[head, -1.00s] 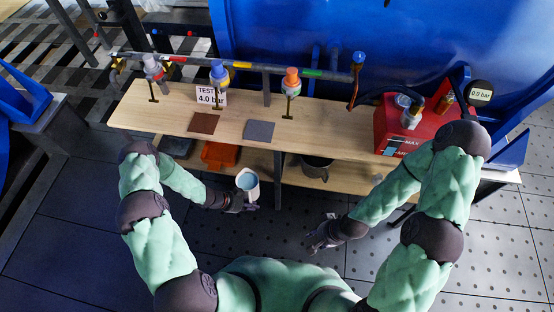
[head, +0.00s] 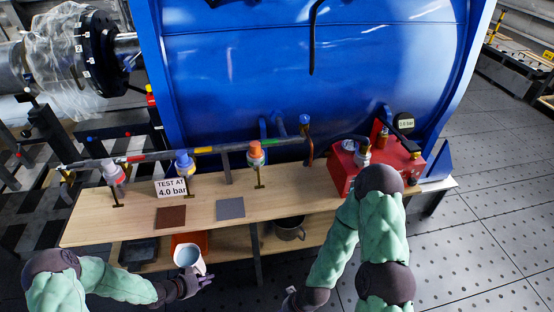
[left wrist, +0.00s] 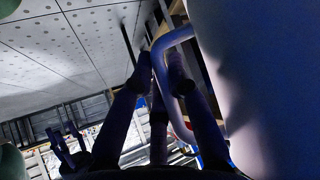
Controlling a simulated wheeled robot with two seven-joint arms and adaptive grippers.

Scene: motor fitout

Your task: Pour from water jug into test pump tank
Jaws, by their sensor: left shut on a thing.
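The water jug (head: 188,257) is a pale cup-like vessel with bluish water in it, roughly upright in front of the bench's left half. My left gripper (head: 197,284) is shut on its handle (left wrist: 165,62). In the left wrist view the jug wall (left wrist: 255,75) fills the right side, and the dark fingers (left wrist: 160,85) close around the handle. The test pump tank (head: 412,168) is a red box at the bench's right end, with fittings on top, well to the right of the jug.
The wooden bench (head: 115,225) carries a pipe rail with several capped valves, a sign (head: 171,188), a brown mat (head: 171,217) and a grey mat (head: 230,208). An orange bin (head: 190,240) and a grey pot (head: 290,229) sit on the lower shelf. A large blue vessel (head: 300,80) stands behind.

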